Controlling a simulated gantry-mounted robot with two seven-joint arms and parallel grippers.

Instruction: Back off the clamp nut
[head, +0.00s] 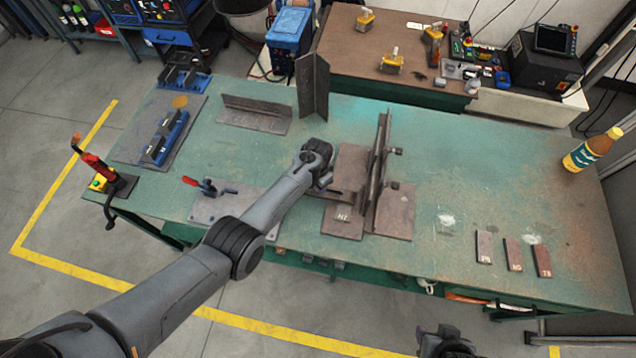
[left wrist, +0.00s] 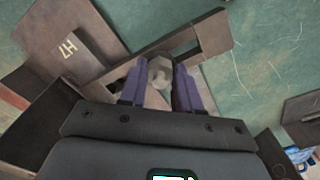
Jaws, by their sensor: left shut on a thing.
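The clamp nut (left wrist: 159,73) is a grey hex nut in the left wrist view, sitting at a slotted clamp bar (left wrist: 212,37). My left gripper (left wrist: 160,80) is shut on it, one finger on each side. In the head view my left gripper (head: 324,181) is at the clamp bar (head: 350,197), left of the upright plate (head: 378,165), and the nut is hidden. A block marked H7 (left wrist: 85,52) is beside the bar; it also shows in the head view (head: 343,214). A dark part of my right arm (head: 447,342) shows at the bottom edge; its fingers cannot be made out.
Angle pieces (head: 253,113) stand at the back of the green table. A red-handled toggle clamp (head: 207,187) is left of my gripper. Several marked small bars (head: 513,254) lie at the right, and a bottle (head: 592,150) stands at the right edge. The table's right part is mostly clear.

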